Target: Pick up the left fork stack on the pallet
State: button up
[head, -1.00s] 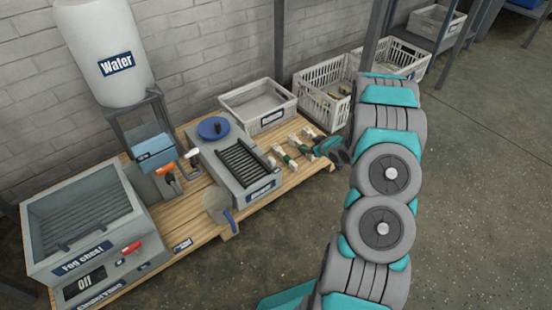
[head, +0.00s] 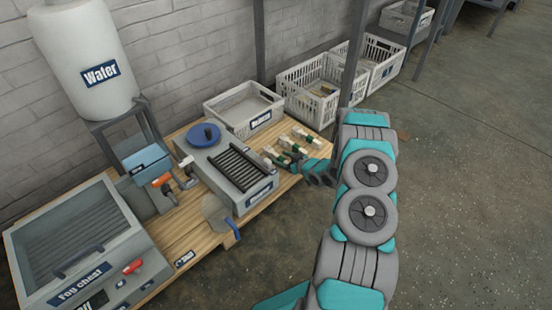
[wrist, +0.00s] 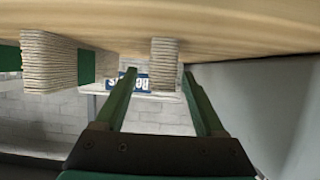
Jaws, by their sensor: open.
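Several pale fork stacks with green bands lie at the right end of the wooden pallet (head: 183,243), beside the grey press. The left fork stack (head: 268,152) is the one nearest the press. My gripper's wrist is just right of the stacks in the head view; the fingers are hard to make out there. The wrist view is upside down, with the pallet on top. In it my gripper (wrist: 158,74) is open, and one layered stack end (wrist: 164,62) shows between the fingertips. I cannot tell whether it touches them. Another stack (wrist: 48,62) is outside the fingers, to the left.
The grey press (head: 222,170) stands left of the stacks; a grey wall close beside my finger (wrist: 270,95) fills the wrist view's right. A white tray (head: 243,108) is behind. White crates (head: 310,98) and a dark post (head: 355,60) stand beyond the pallet. Floor at right is clear.

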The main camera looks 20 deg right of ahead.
aim_at(280, 158)
jog(key=x, duration=0.3)
jog(key=shift+w+f, duration=0.1)
jog(key=shift+w, duration=0.15)
jog(key=shift+c, duration=0.3)
grip_shut()
